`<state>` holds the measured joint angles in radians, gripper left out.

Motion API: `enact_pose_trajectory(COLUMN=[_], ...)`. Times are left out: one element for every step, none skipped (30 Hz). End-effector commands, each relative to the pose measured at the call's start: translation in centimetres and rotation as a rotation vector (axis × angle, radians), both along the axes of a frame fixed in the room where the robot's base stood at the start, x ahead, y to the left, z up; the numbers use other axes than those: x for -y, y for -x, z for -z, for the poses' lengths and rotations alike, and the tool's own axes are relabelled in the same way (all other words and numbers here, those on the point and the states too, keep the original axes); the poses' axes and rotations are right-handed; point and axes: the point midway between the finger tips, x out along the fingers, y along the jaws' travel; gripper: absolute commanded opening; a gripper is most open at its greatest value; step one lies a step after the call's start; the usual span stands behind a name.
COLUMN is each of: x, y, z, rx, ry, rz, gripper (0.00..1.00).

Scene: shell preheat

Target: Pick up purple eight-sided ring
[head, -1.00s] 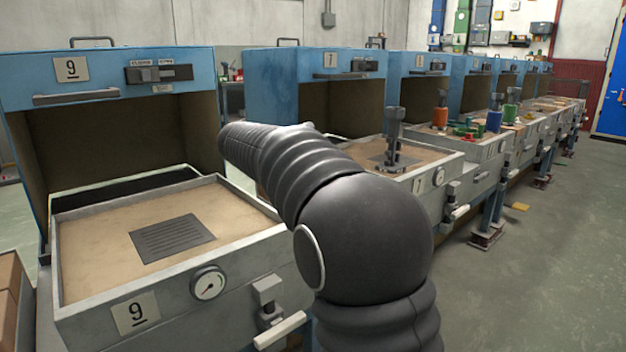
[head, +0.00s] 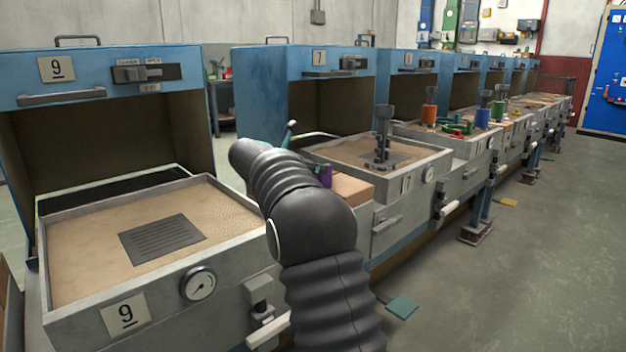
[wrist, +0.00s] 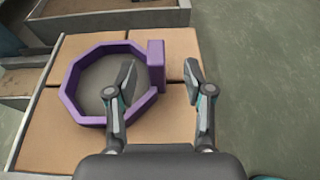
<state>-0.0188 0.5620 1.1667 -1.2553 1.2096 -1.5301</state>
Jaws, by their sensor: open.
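The purple eight-sided ring (wrist: 76,80) lies on tan blocks in the wrist view, with a block-like purple tab (wrist: 156,66) on its right side. My gripper (wrist: 160,82) is open. In the picture its left finger overlaps the ring's opening and its right finger is to the right of the tab, so the tab shows between them. I cannot tell how high the fingers are above the ring. In the head view a small purple part of the ring (head: 325,175) shows behind my arm, which hides the rest.
The tan blocks (wrist: 60,140) form a flat top beside grey tray walls. Station 9 (head: 75,235) has an open sand tray on the left. Station 7 (head: 345,150) stands behind my arm with a dark upright fixture (head: 383,135).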

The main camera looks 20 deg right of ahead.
Motion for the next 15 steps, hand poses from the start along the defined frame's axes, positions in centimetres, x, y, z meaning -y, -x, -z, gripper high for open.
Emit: enact_pose_trajectory(x=[0.2, 0.3, 0.4, 0.5, 0.6, 0.8, 1.0, 1.3, 1.7, 2.1, 2.4, 2.9, 3.3, 3.7, 4.1], y=[-0.1, -0.1, -0.2, -0.2, -0.3, -0.4, -0.5, -0.7, -0.9, -1.1, -1.3, -1.6, -1.7, -1.8, -2.0], z=[0.1, 0.1, 0.2, 0.2, 0.3, 0.4, 0.5, 0.6, 0.8, 1.0, 1.2, 1.4, 1.6, 1.7, 1.9], rx=[0.000, 0.000, 0.000, 0.000, 0.000, 0.000, 0.000, 0.000, -0.001, -0.001, -0.001, -0.001, -0.001, -0.001, -0.001], ry=[0.000, 0.000, 0.000, 0.000, 0.000, 0.000, -0.001, -0.001, -0.001, -0.001, -0.001, -0.001, -0.001, -0.001, -0.001], rz=[0.000, 0.000, 0.000, 0.000, 0.000, 0.000, 0.000, 0.000, 0.001, 0.001, 0.002, 0.002, 0.002, 0.001, 0.001], gripper=[0.52, 0.52, 0.52, 0.52, 0.52, 0.52, 0.52, 0.52, 0.52, 0.52, 0.52, 0.52, 0.52, 0.52, 0.52])
